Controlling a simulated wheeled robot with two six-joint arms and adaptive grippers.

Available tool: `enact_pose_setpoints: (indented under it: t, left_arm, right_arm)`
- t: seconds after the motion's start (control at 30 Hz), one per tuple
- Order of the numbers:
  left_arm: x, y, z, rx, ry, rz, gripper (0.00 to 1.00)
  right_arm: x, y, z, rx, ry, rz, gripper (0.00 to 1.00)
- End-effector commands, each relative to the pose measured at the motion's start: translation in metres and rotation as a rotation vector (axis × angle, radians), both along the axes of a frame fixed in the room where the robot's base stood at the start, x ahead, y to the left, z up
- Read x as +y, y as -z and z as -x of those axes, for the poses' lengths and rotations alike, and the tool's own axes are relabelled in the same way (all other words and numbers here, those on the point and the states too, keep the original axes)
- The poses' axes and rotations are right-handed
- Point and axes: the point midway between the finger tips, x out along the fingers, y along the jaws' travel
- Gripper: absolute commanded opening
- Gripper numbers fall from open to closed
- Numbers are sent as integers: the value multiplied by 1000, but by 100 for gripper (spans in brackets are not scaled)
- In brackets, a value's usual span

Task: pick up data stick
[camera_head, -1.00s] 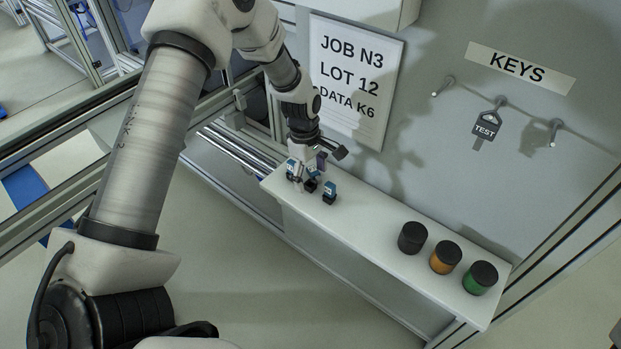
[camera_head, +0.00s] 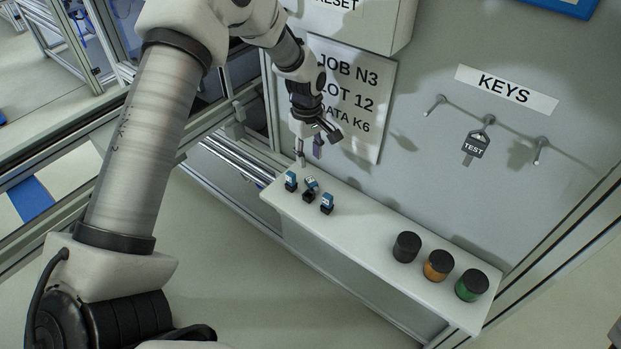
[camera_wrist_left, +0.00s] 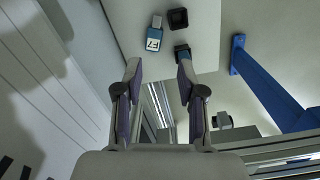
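Three small blue-and-white data sticks stand near the left end of the white shelf. One data stick (camera_head: 290,180) is at the left and one (camera_head: 327,202) at the right, each with a dark base. The middle stick (camera_head: 311,184) looks tilted by a black holder (camera_head: 309,196). In the left wrist view a labelled stick with a silver end (camera_wrist_left: 153,40) lies beside an open black holder (camera_wrist_left: 178,18). A second dark holder (camera_wrist_left: 182,50) is near one fingertip. My left gripper (camera_head: 309,152) is above the sticks, fingers apart and empty (camera_wrist_left: 159,70). My right gripper is not in view.
The white shelf (camera_head: 365,226) carries three black-lidded jars, dark (camera_head: 406,247), orange (camera_head: 438,265) and green (camera_head: 472,285), at its right. Behind it, the wall holds a job sign (camera_head: 352,100) and a TEST key tag (camera_head: 475,145). Metal rails (camera_head: 235,160) run at left.

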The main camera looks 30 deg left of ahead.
Motion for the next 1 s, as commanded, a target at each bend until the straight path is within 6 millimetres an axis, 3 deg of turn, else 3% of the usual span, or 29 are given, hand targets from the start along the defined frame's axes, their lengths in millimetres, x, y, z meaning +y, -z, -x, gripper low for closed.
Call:
enact_pose_setpoints:
  t: [0.03,0.17,0.6,0.83,0.87,0.93,1.0]
  left_arm:
    - [0,2,-5,2,64,-19,40]
    - [0,29,-12,-4,154,-38,40]
    - [-4,97,-8,-6,152,-39,40]
    - [-4,102,-9,-9,151,-37,40]
    - [-4,102,-9,-9,151,-38,32]
    - [-4,102,-9,-9,150,-38,8]
    - [-4,102,-9,-9,150,-38,8]
  right_arm:
    - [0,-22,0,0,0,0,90]
    - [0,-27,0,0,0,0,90]
    - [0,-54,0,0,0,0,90]
    - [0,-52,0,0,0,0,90]
    - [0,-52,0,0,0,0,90]
    - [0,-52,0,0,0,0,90]
    - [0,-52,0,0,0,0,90]
